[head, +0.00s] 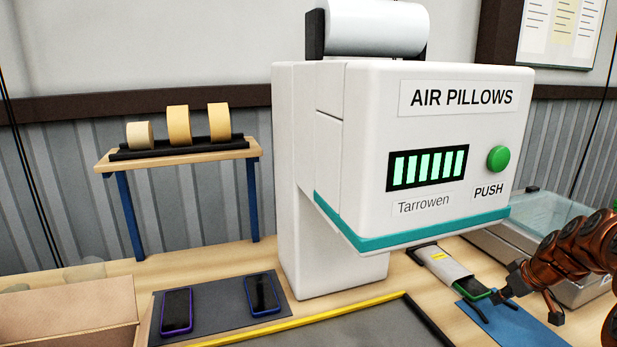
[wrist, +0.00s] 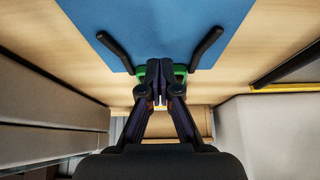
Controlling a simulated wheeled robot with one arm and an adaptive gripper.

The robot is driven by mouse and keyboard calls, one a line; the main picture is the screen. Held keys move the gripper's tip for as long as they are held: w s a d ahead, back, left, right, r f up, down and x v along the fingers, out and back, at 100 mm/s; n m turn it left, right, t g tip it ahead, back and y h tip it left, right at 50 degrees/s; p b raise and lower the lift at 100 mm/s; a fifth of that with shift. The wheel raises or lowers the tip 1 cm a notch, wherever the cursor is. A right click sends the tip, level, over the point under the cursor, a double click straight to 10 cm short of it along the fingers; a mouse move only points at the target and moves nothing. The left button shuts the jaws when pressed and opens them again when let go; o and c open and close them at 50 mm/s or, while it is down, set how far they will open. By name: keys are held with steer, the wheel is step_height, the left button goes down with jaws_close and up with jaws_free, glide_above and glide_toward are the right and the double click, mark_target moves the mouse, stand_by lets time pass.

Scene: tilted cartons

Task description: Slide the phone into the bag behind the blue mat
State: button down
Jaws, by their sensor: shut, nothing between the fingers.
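The phone (head: 478,294) has a green case and lies flat on the table, part of it inside the mouth of the pale bag (head: 438,262). Its near end sticks out over the far edge of the blue mat (head: 512,326). My gripper (head: 508,287) is shut and empty, low beside the phone's exposed end; I cannot tell if it touches. In the wrist view the shut fingertips (wrist: 160,70) overlap the phone, and only green edges (wrist: 142,70) show on both sides. The blue mat (wrist: 158,25) fills the top there. The bag is mostly hidden by my fingers in that view.
Two black guide bars (wrist: 206,47) flank the phone's path on the mat. The white air-pillow machine (head: 425,130) overhangs the bag. A grey scale-like box (head: 540,250) stands close behind my arm. Two other phones (head: 176,311) lie on a dark mat at left.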

mark_target(468, 282)
steer(key=shift+f+b, duration=0.55)
steer(key=shift+f, duration=0.35)
steer(key=shift+r, duration=0.25)
stand_by(0.9)
steer(key=shift+w+a, duration=0.3)
steer(key=shift+w, duration=0.5)
steer(key=shift+w+a, duration=0.25)
steer(key=shift+w, duration=0.55)
steer(key=shift+w+a, duration=0.3)
steer(key=shift+w, duration=0.5)
steer(key=shift+w+a, duration=0.2)
steer(key=shift+w, duration=0.45)
steer(key=shift+w+a, duration=0.25)
steer(key=shift+w, duration=0.45)
steer(key=shift+w+a, duration=0.2)
steer(key=shift+w, duration=0.45)
steer(key=shift+s, duration=0.1)
